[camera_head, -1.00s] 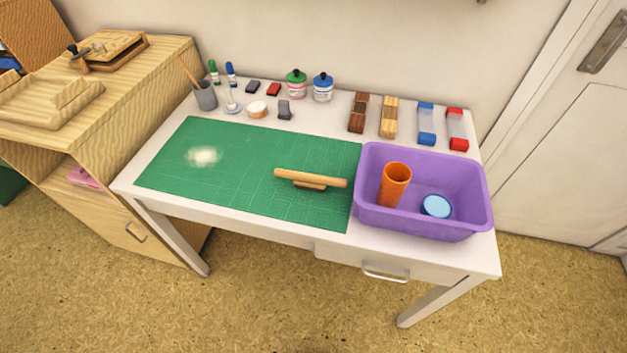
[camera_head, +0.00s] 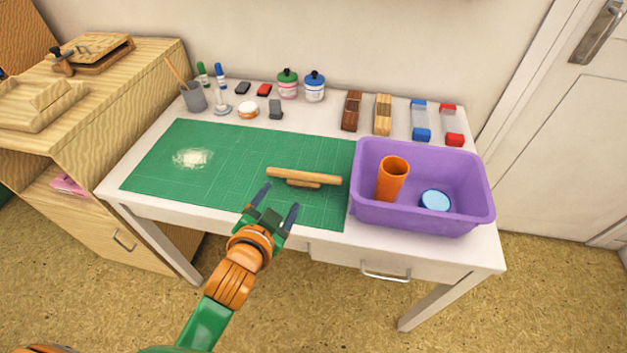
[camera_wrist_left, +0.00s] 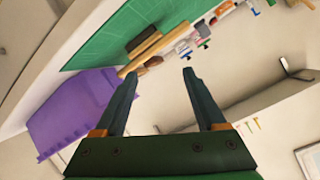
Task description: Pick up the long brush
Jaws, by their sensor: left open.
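A long wooden bar with a shorter brown piece under it, which looks like the long brush (camera_head: 310,177), lies on the green cutting mat (camera_head: 215,190). I cannot make out bristles. It also shows in the left wrist view (camera_wrist_left: 146,43), beyond the left finger of the picture. My left gripper (camera_head: 277,200) is open and empty, over the front edge of the mat, on the near side of the brush and apart from it. Its two fingers also show spread in the left wrist view (camera_wrist_left: 157,78). My right gripper is not in view.
A purple tub (camera_head: 425,216) with an orange cup (camera_head: 391,180) and a blue round lid (camera_head: 435,200) stands right of the brush. A pale patch (camera_head: 192,158) lies on the mat's left. A grey cup (camera_head: 194,98) with a thin stick, jars and blocks line the back.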

